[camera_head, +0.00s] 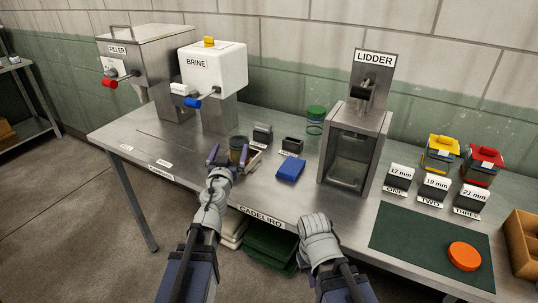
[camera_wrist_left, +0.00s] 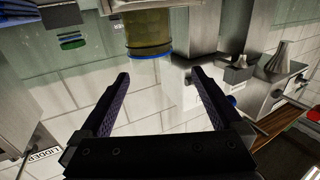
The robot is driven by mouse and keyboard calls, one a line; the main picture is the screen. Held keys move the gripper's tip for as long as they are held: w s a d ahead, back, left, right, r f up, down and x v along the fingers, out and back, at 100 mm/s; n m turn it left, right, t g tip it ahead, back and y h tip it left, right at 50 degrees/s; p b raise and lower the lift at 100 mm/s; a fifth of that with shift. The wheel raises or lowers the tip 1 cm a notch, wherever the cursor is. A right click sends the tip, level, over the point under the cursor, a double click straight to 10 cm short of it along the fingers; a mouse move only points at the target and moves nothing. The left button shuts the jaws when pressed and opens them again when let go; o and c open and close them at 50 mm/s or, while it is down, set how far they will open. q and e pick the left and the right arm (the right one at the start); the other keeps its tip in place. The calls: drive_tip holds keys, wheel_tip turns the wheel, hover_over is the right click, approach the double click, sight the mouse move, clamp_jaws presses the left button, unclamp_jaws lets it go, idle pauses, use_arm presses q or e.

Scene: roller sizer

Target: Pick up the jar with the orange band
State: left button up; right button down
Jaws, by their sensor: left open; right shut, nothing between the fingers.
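A jar (camera_head: 238,146) with olive-brown contents stands on the steel table in front of the brine machine. In the left wrist view the jar (camera_wrist_left: 148,32) shows at the top, with a blue ring along its lower edge in the picture. I cannot make out an orange band on it. My left gripper (camera_head: 233,158) is open, its fingers pointing toward the jar. In the left wrist view the fingertips (camera_wrist_left: 160,73) are apart from the jar, which lies just beyond them. The fingers of my right gripper do not show; only the pale wrist of that arm does.
A green-lidded jar (camera_head: 315,120) stands near the lidder (camera_head: 357,140). The brine machine (camera_head: 213,75) rises behind. An orange disc (camera_head: 464,256) lies on a green mat (camera_head: 415,240).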

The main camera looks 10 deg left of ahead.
sight(240, 133)
use_arm(q)
drive_tip(key=shift+w+d+f+h, duration=0.1)
drive_tip(key=shift+w+d+h, duration=0.15)
drive_tip(key=shift+d, duration=0.3)
drive_tip(key=shift+w+a+f, duration=0.1)
drive_tip(key=shift+w+a, duration=0.05)
drive_tip(key=shift+w, duration=3.75)
drive_tip(key=shift+s, duration=0.1)
clamp_jaws()
